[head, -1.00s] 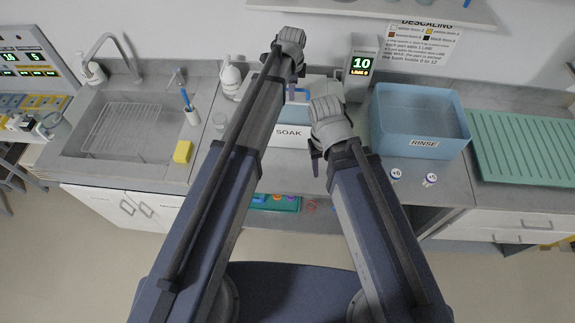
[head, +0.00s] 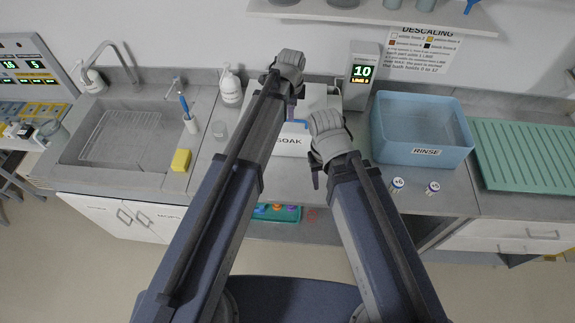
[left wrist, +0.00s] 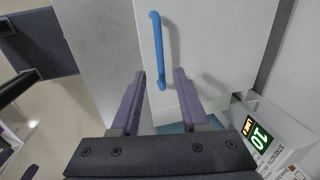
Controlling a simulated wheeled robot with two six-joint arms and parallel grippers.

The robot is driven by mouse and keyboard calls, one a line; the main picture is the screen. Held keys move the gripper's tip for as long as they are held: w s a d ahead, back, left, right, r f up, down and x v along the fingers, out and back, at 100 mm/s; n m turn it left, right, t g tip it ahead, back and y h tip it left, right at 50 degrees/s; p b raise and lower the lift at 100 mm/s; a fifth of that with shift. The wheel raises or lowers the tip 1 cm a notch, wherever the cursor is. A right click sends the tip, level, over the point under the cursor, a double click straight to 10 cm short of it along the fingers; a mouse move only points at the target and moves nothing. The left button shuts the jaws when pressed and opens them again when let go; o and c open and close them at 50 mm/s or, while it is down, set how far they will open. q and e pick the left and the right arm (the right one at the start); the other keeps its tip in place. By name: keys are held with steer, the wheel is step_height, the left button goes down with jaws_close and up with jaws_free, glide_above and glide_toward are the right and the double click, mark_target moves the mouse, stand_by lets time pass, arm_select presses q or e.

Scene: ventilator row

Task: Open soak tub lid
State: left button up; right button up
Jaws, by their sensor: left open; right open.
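The white soak tub, with its SOAK label (head: 291,141) on the front, stands on the counter, partly hidden by my arms. Its pale lid (left wrist: 205,50) fills much of the left wrist view, with a blue bar handle (left wrist: 160,50) on it. My left gripper (left wrist: 160,88) is open, its purple fingers to either side of the handle's near end; I cannot tell whether they touch it. In the head view my left gripper (head: 291,108) is over the tub. My right gripper (head: 316,172) is open and empty, in front of the tub's right side.
A display box (head: 361,76) reading 10 stands behind right of the tub. The blue rinse tub (head: 425,155) and green drainer mat (head: 530,155) are farther right. Two small vials (head: 397,185) stand by the front edge. A sink (head: 115,150) and yellow sponge (head: 180,160) are left.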

arm_select(q)
steer(key=s+f+n+b, duration=0.4)
steer(key=s, duration=0.5)
steer(key=s+f+n+g+b, duration=0.1)
steer(key=s+f+n+b, duration=0.3)
steer(key=s, duration=0.5)
steer(key=shift+d+f+n+g+y+b, duration=0.2)
steer(key=shift+f+n+g+y+b, duration=0.15)
steer(key=shift+n+b, duration=0.35)
arm_select(e)
step_height(320, 180, down, 8)
steer(key=shift+s, duration=0.25)
arm_select(q)
steer(key=shift+r, duration=0.1)
arm_select(e)
steer(key=shift+f, duration=0.1)
arm_select(q)
steer(key=m+t+p, duration=0.2)
steer(key=m+p, duration=0.7)
steer(key=p, duration=0.3)
glide_toward(287, 120)
arm_select(e)
step_height(287, 120, up, 12)
arm_select(q)
steer(key=b+x, duration=0.8)
steer(key=shift+w, duration=0.1)
arm_select(e)
step_height(287, 120, down, 8)
